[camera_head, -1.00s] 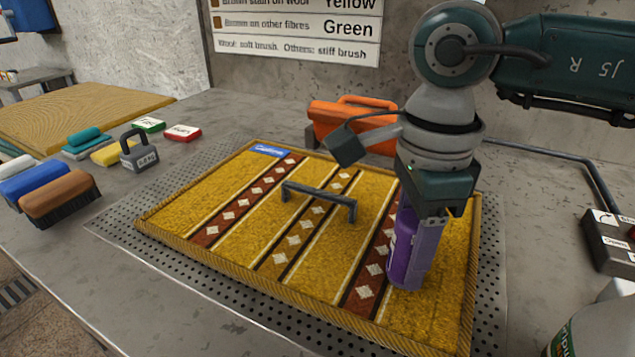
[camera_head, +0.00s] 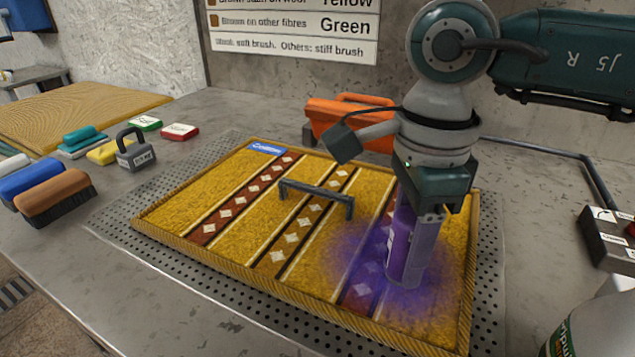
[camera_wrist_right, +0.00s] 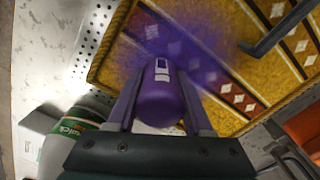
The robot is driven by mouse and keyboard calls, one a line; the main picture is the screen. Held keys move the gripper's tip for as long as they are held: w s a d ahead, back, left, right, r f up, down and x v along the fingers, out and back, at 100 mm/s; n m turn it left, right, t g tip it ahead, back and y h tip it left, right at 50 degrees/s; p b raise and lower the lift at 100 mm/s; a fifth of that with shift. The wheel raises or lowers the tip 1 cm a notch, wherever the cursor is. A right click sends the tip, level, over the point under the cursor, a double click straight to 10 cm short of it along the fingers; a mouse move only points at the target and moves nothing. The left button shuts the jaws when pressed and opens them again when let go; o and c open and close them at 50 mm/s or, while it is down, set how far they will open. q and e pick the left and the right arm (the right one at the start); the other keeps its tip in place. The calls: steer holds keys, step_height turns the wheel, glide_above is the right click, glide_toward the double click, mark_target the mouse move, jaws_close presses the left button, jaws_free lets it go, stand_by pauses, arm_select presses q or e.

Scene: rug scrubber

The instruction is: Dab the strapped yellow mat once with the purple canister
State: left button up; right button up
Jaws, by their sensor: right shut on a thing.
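The yellow mat (camera_head: 225,238) lies on the perforated metal plate, with dark red diamond-patterned bands and a grey strap-like handle bar (camera_head: 317,193) across its middle. My right gripper (camera_head: 428,212) is shut on the purple canister (camera_head: 408,250) and holds it upright at the mat's right part. A purple haze spreads over the mat around the canister's lower end. The canister's lower edge is blurred by the haze, so contact is hard to tell. In the right wrist view the canister (camera_wrist_right: 160,95) sits between the two fingers. My left gripper is not seen.
Brushes (camera_head: 58,197), a grey padlock-shaped weight (camera_head: 134,150) and small coloured blocks stand left of the mat. An orange case (camera_head: 350,115) stands behind it. A control box (camera_head: 610,240) and a white bottle (camera_head: 598,325) are at the right.

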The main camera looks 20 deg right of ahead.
steer(key=shift+d+f, duration=0.1)
steer(key=shift+f, duration=0.05)
step_height(320, 180, up, 7)
steer(key=p, duration=0.5)
steer(key=shift+f, duration=0.2)
steer(key=shift+r, duration=0.35)
stand_by(0.4)
